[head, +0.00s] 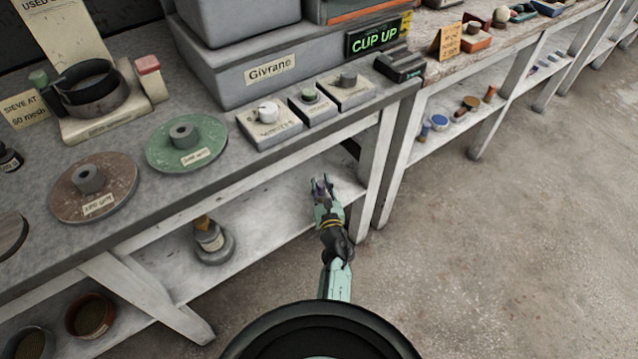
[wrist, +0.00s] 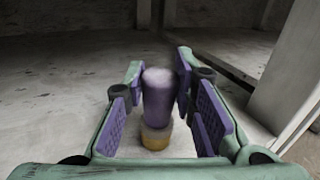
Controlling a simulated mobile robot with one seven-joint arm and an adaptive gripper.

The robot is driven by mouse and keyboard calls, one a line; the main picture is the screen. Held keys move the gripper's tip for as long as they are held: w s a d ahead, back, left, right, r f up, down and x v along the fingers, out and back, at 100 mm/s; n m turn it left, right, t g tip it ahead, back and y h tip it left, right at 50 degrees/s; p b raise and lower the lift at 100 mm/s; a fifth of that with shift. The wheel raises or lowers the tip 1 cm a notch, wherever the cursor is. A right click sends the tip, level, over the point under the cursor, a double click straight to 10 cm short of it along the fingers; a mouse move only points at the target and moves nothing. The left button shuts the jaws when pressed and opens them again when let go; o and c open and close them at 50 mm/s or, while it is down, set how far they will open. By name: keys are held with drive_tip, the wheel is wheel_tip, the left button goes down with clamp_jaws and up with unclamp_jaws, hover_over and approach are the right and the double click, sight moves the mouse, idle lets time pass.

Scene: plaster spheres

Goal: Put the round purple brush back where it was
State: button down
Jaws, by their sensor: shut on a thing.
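The round purple brush (wrist: 159,97) stands roughly upright between my fingers in the wrist view, with a pale top and a yellow-orange band at its lower end. My gripper (wrist: 160,100) is shut on it. In the head view my gripper (head: 322,186) reaches over the lower shelf (head: 275,210) under the grey bench, near its right end. The brush is only a small dark purple patch there, mostly hidden by the fingers. I cannot tell whether its lower end touches the shelf.
A pale bench leg (wrist: 285,75) stands close on the right of my gripper. The bench top (head: 225,115) overhangs the shelf. The shelf between bottle and gripper is clear.

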drive_tip(key=shift+s+r, duration=0.1)
drive_tip(key=shift+r, duration=0.05)
drive_tip(key=shift+f, duration=0.2)
drive_tip(key=c, duration=1.3)
unclamp_jaws()
drive_tip(key=shift+r, duration=0.15)
